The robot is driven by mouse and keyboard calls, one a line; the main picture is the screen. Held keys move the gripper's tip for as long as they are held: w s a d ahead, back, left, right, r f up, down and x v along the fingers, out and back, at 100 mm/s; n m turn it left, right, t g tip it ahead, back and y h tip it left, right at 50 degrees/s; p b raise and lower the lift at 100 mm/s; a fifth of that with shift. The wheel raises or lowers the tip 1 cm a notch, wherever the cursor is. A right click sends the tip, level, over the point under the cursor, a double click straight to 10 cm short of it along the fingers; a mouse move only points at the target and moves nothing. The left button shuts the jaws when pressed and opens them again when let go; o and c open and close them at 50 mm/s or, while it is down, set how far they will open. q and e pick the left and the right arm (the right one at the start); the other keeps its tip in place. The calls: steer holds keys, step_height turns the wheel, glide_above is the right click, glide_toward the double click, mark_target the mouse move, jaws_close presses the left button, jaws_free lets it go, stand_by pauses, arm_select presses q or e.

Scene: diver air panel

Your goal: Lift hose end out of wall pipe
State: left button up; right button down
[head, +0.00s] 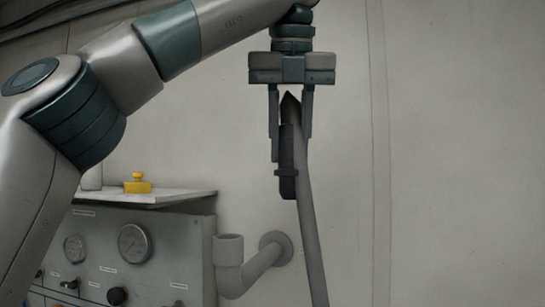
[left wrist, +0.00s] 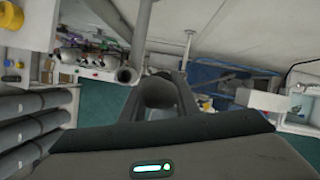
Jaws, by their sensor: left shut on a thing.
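My left gripper (head: 291,146) points straight down in front of the wall, in the upper middle of the head view. Its two fingers are shut on the hose end. The grey hose (head: 309,225) bends sharply between the fingers and runs down past the bottom edge. Its dark end piece (head: 287,186) hangs downward just below the fingers. The wall pipe (head: 229,262) is a grey elbow with an upturned open mouth; the hose end is above and to the right of it, apart from it. In the left wrist view a grey rounded shape, seemingly the hose (left wrist: 161,93), shows at the gripper. My right gripper is not in view.
A grey panel (head: 150,272) with gauges and knobs stands left of the pipe. A yellow object (head: 138,184) sits on its top shelf (head: 175,196). The wall right of the hose is bare. The left wrist view shows grey cylinders (left wrist: 32,120) at left.

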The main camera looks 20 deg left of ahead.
arm_select(q)
steer(key=shift+d+r, duration=0.15)
steer(key=shift+d, duration=0.2)
steer(key=shift+w, duration=0.1)
stand_by(0.3)
